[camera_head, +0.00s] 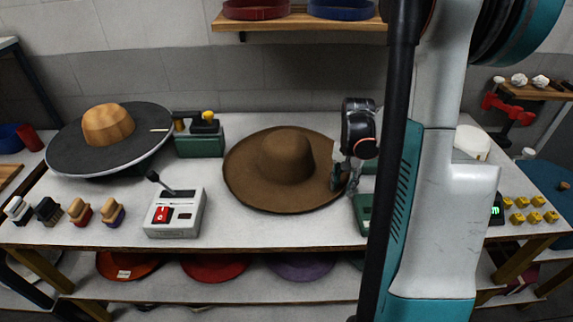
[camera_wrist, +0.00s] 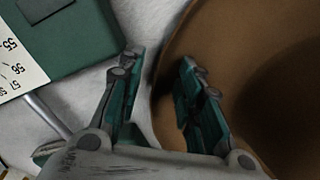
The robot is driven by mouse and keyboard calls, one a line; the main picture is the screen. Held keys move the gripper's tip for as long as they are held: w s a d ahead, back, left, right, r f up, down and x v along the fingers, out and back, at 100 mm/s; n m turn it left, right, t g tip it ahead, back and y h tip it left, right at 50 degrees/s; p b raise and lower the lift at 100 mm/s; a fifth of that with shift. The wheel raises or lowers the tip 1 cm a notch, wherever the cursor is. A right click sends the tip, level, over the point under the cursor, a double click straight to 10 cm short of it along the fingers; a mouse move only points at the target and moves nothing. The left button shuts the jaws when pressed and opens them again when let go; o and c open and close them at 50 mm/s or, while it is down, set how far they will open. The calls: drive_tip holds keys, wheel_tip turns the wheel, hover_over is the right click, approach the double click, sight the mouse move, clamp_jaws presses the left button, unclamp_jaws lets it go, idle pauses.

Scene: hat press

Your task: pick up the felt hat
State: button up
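The brown felt hat (camera_head: 285,155) lies brim down on the white worktable, crown up, with a wide round brim. My gripper (camera_head: 345,183) is at the right edge of its brim and hides a little of that edge. In the wrist view the hat (camera_wrist: 270,60) fills the right side. My gripper (camera_wrist: 160,65) is open there, its two green fingers apart. The right finger is over the brown brim and the left finger is over the white tabletop, with the brim's edge between them. I cannot tell whether either finger touches the felt.
A green device (camera_wrist: 65,35) with a numbered scale stands close to my left finger in the wrist view. A grey control box (camera_head: 175,213) with a lever is left of the hat. A round dark press plate with a wooden block (camera_head: 108,124) stands farther left. A shelf (camera_head: 295,22) hangs behind.

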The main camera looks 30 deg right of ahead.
drive_tip(key=shift+r, duration=0.1)
drive_tip(key=shift+c, duration=0.3)
clamp_jaws()
drive_tip(key=shift+r, duration=0.1)
wheel_tip(320, 180, up, 20)
drive_tip(key=p, duration=0.6)
drive_tip(key=shift+p, duration=0.3)
drive_tip(key=c, duration=0.7)
unclamp_jaws()
clamp_jaws()
